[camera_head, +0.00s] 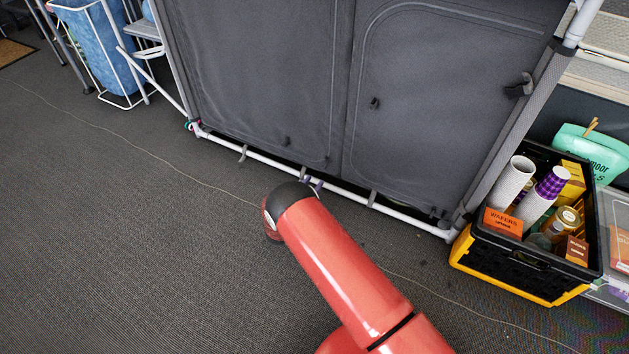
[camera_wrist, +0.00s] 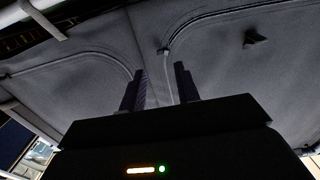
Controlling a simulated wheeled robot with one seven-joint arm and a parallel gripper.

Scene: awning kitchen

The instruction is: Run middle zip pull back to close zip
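The grey fabric cabinet front (camera_head: 265,70) has two zipped panels side by side. A small dark pull (camera_head: 375,103) hangs on the right panel, and another (camera_head: 287,140) sits low on the left panel. In the wrist view a small pull (camera_wrist: 162,51) lies on a curved zip line, with a dark tab (camera_wrist: 252,37) to its right. I cannot match these surely between views. My gripper (camera_wrist: 160,70) is open, its two fingers apart with nothing visible between them, and the pull appears just beyond the fingertips. In the head view my arm mostly hides the gripper, low before the cabinet.
A white lower frame tube (camera_head: 340,197) runs along the cabinet's foot. A black and yellow crate (camera_head: 510,272) of packets and cups stands at the right. A dark toggle (camera_head: 519,86) hangs by the right post. A thin pale cord (camera_head: 130,143) crosses the otherwise clear carpet.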

